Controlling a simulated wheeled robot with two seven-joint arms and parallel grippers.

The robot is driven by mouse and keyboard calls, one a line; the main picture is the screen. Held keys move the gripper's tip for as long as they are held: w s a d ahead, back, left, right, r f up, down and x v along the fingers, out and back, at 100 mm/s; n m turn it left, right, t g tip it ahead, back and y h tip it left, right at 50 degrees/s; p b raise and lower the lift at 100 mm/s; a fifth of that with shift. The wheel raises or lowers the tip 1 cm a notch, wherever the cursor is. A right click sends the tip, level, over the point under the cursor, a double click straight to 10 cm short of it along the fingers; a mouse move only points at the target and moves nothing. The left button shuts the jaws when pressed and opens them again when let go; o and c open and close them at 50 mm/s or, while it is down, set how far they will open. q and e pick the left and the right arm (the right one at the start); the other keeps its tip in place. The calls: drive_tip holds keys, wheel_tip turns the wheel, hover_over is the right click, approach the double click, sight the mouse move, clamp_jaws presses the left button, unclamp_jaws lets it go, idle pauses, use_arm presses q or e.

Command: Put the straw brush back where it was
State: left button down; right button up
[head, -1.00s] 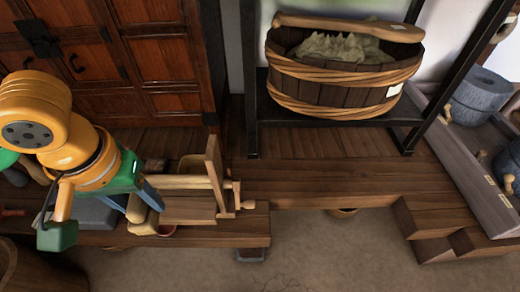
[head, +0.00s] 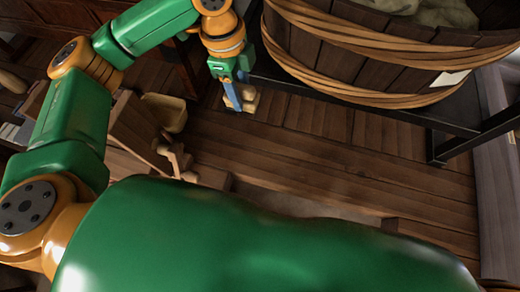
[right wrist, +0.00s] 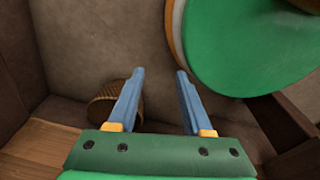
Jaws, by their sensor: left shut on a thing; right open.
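My left gripper (head: 238,92) is in the head view, pointing down above the plank platform, left of the big tub. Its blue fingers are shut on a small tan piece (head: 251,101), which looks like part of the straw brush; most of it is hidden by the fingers. I cannot tell whether it touches the planks. My right gripper (right wrist: 158,74) shows in the right wrist view, open, with nothing between its blue fingers. It is out of sight in the head view.
A banded wooden tub (head: 385,55) with pale cloth-like stuff stands on a dark metal-framed shelf (head: 437,118). A wooden contraption (head: 130,125) and small box (head: 166,111) stand left. Bare planks (head: 330,150) lie between. A round woven thing (right wrist: 105,103) lies beyond my right gripper.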

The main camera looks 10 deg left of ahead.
use_arm(q)
drive_tip(key=f+m+b, duration=0.3)
drive_tip(key=f+m, duration=0.3)
drive_tip(key=f, duration=0.3)
drive_tip(key=s+d+f+m+y+b, duration=0.1)
drive_tip(key=f+m+b, duration=0.2)
drive_tip(key=f, duration=0.7)
drive_tip(key=d+f+m+g+b, duration=0.1)
drive_tip(key=f+m+b, duration=0.2)
drive_tip(key=f+m, duration=0.5)
drive_tip(key=shift+s+f+m+b, duration=0.15)
drive_tip(key=shift+f+b, duration=0.05)
drive_tip(key=shift+f, duration=0.35)
drive_tip(key=shift+s+f+m+b, duration=0.15)
drive_tip(key=shift+f+b, duration=0.05)
drive_tip(key=shift+f, duration=0.7)
drive_tip(key=shift+r, duration=0.15)
use_arm(e)
drive_tip(key=w+d+f, duration=0.3)
drive_tip(key=f, duration=0.7)
drive_tip(key=shift+w+d+f+t+h, duration=0.15)
drive_tip(key=shift+d+f+t+h, duration=0.15)
drive_tip(key=shift+t, duration=0.1)
